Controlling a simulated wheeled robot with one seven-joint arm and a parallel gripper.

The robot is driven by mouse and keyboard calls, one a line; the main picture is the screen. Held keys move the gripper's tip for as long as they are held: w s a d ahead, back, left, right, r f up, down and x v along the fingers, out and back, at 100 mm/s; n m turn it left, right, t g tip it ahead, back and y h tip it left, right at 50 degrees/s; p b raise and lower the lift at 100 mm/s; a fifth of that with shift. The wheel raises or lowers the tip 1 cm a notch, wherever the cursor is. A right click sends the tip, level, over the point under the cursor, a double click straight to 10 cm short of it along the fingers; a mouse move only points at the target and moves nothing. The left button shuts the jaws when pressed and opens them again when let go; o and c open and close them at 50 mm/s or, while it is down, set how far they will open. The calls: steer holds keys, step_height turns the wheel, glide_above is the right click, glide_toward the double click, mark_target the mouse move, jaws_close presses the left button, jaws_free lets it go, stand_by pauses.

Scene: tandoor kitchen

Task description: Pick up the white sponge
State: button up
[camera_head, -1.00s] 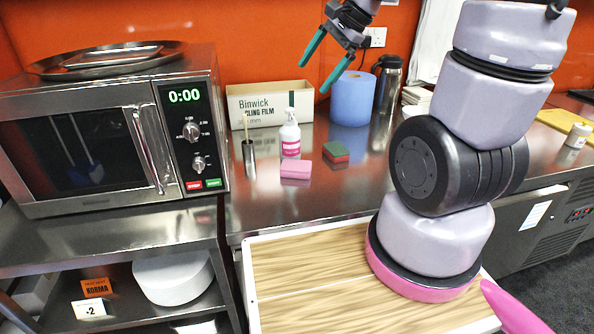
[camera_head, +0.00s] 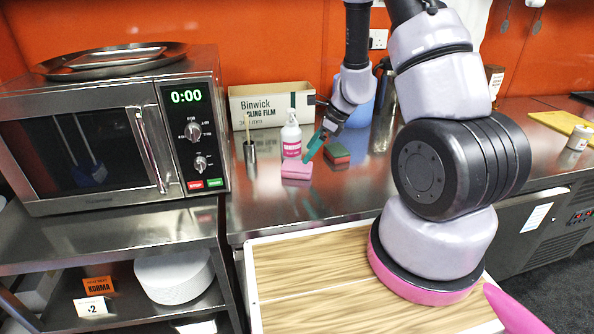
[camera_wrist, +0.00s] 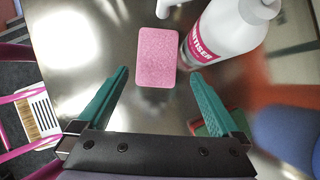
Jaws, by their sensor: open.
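No white sponge shows in these frames. A pink sponge (camera_head: 297,169) lies flat on the steel counter in front of a white sanitiser bottle. It also shows in the wrist view (camera_wrist: 157,50), between and just beyond my fingertips. My gripper (camera_head: 312,150) is low over the counter, just right of the pink sponge. In the wrist view my gripper (camera_wrist: 160,75) is open with nothing held between its green fingers. A green and red sponge (camera_head: 337,152) lies to the right, partly hidden behind a finger in the wrist view.
The sanitiser bottle (camera_head: 291,138) stands close behind the pink sponge. A metal cup (camera_head: 250,151) with a stick stands left. A cling film box (camera_head: 262,103) and blue roll (camera_head: 361,112) stand behind. A microwave (camera_head: 100,140) is far left. The counter's front is clear.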

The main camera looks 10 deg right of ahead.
mark_target(297, 165)
steer(key=x, duration=0.6)
steer(key=shift+s+a+f, duration=0.1)
steer(key=shift+s+a, duration=0.05)
steer(key=shift+a, duration=0.15)
steer(key=c, duration=1.3)
steer(key=shift+r, duration=0.25)
